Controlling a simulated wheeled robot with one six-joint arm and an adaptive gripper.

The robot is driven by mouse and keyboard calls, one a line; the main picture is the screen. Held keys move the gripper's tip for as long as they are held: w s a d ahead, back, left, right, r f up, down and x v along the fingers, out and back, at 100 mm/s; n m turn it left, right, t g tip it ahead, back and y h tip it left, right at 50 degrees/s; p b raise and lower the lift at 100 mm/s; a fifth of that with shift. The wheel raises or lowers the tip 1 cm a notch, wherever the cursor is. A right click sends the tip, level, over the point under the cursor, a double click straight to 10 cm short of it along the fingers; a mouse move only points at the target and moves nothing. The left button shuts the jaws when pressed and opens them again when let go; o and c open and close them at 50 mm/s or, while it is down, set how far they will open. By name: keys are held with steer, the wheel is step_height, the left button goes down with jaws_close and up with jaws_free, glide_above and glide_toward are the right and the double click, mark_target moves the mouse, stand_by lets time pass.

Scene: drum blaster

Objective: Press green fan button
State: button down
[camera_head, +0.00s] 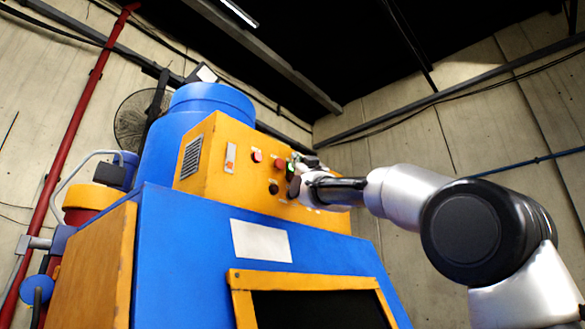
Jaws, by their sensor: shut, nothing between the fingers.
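The yellow control box (213,150) sits on top of the blue machine. A green button (290,165) shows on its front face, partly hidden by my gripper. My gripper (294,176) is shut and empty, with its tip right at the green button. I cannot tell whether it touches or presses it. A red button (257,156) and another red button (277,163) are to the left of the green one. A dark round knob (274,187) is below them.
The blue machine body (180,240) has a blank white plate (261,241) and a yellow-framed dark opening (310,282). A blue drum (205,108) stands behind the control box. A fan (135,120) is on the wall behind. Free air lies right of the machine.

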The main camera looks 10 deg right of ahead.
steer(key=shift+s+d, duration=0.5)
steer(key=shift+s, duration=0.2)
steer(key=shift+s+d, duration=0.75)
steer(key=shift+s, duration=0.25)
steer(key=shift+s+d, duration=0.75)
steer(key=shift+s, duration=0.25)
steer(key=shift+f, duration=0.1)
